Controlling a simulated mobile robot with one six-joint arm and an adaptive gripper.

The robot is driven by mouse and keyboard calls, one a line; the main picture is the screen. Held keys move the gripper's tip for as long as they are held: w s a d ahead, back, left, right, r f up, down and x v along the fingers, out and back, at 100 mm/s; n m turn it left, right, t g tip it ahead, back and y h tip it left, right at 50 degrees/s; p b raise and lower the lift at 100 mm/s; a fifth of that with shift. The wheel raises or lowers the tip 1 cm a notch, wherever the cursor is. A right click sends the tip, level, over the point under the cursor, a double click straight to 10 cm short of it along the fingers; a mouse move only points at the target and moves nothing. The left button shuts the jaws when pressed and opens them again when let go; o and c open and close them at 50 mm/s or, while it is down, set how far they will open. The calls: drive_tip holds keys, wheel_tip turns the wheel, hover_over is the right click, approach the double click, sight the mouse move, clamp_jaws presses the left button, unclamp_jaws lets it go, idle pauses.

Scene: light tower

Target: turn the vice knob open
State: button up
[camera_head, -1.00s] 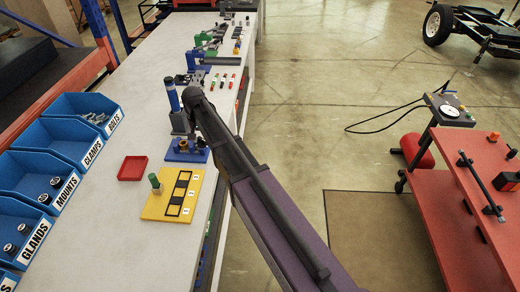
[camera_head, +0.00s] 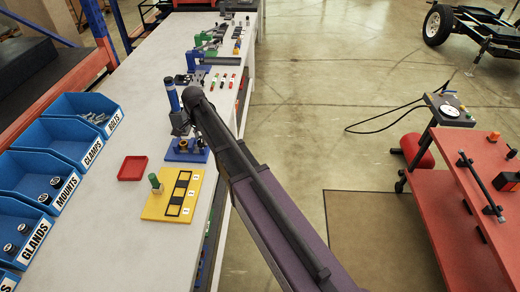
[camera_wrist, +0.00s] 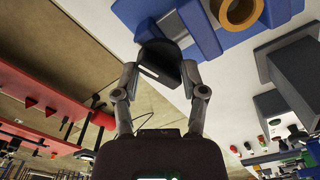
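The small vice with a blue base (camera_head: 185,151) stands at the right edge of the white bench. In the wrist view its blue base (camera_wrist: 206,38) and brass-coloured ring (camera_wrist: 237,10) are at the top. A dark rounded knob-like part (camera_wrist: 160,52) lies between the two fingers of my gripper (camera_wrist: 160,72). The fingertips are close to either side of it; whether they press on it is not clear. In the head view my wrist hides much of the vice and the fingers.
A yellow board (camera_head: 160,207) with a green peg and a red tray (camera_head: 132,168) lie nearer on the bench. A blue cylinder (camera_head: 172,95) stands beside my wrist. Blue bins (camera_head: 60,142) line the left. A red cart (camera_head: 470,190) is at the right, beyond open floor.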

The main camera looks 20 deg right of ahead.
drive_tip(key=m, duration=0.5)
drive_tip(key=shift+r+m+p, duration=0.3)
drive_tip(key=shift+m+p, duration=0.05)
drive_tip(key=shift+m, duration=0.05)
wheel_tip(320, 180, up, 14)
drive_tip(key=f+p, duration=0.1)
drive_tip(key=p, duration=1.3)
drive_tip(key=s+d+f+n+b, duration=0.1)
drive_tip(key=s+d+n, duration=0.7)
drive_tip(key=s, duration=0.3)
drive_tip(key=s+d+f+n+b, duration=0.1)
drive_tip(key=s+d+n+b, duration=0.1)
drive_tip(key=s+d+n, duration=0.6)
drive_tip(key=shift+s+d, duration=0.3)
drive_tip(key=shift+s, duration=1.5)
drive_tip(key=shift+f, duration=0.1)
wheel_tip(320, 180, up, 2)
drive_tip(key=m+p, duration=0.2)
drive_tip(key=m, duration=0.5)
hover_over(201, 139)
drive_tip(key=shift+d+r, duration=0.1)
drive_tip(key=shift+r, duration=0.1)
